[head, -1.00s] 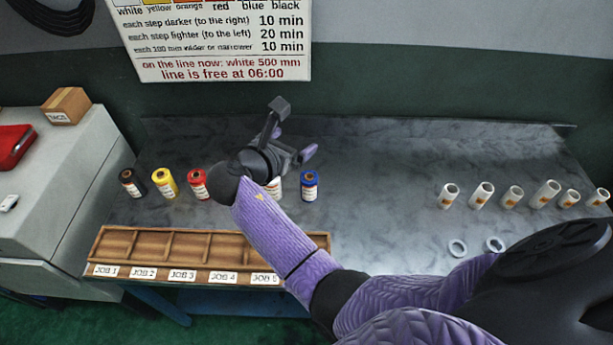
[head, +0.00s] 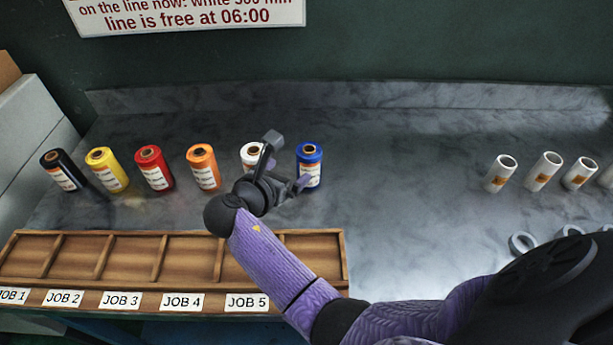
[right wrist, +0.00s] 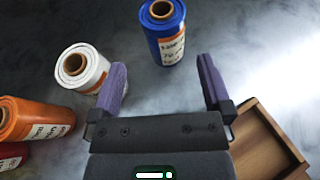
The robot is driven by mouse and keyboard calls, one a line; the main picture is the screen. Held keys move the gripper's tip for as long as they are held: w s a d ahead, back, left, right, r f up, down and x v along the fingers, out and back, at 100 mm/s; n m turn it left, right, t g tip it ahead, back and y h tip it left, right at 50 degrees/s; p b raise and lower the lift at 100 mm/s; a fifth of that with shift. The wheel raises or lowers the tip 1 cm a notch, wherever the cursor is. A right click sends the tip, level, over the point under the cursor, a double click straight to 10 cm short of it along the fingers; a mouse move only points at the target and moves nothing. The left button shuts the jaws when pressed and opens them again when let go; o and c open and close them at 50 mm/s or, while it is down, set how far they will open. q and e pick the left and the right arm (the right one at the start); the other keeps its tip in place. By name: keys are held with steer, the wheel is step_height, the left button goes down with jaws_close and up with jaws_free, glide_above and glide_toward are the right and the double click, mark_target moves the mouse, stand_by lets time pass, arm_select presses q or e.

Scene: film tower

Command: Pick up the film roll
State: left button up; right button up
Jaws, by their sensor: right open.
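Several film rolls stand upright in a row on the grey bench: black (head: 62,171), yellow (head: 106,170), red (head: 154,168), orange (head: 203,167), white (head: 251,155) and blue (head: 309,165). My right gripper (head: 285,170) is near the white and blue rolls and partly hides the white one. In the right wrist view its two fingers (right wrist: 162,90) are apart with nothing between them. There the blue roll (right wrist: 163,32) stands ahead of the gap, and the white roll (right wrist: 83,68) is just outside the left finger. My left gripper is not in view.
A wooden tray (head: 345,262) with compartments labelled JOB 1 to JOB 5 lies at the bench's front left. White tubes (head: 543,171) stand at the right, with rings (head: 522,243) before them. The bench between the blue roll and the tubes is clear.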

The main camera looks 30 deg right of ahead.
mark_target(303, 158)
steer(key=b+x, duration=0.1)
steer(key=x, duration=0.2)
steer(key=b+x, duration=0.1)
steer(key=x, duration=0.2)
steer(key=b+x, duration=0.2)
steer(key=x, duration=0.1)
steer(key=shift+d+r, duration=0.25)
steer(key=shift+r, duration=0.3)
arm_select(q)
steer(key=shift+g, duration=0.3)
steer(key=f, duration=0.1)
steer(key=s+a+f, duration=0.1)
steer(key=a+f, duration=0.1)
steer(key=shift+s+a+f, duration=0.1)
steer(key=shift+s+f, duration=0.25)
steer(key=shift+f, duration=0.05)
arm_select(e)
steer(key=c, duration=1.2)
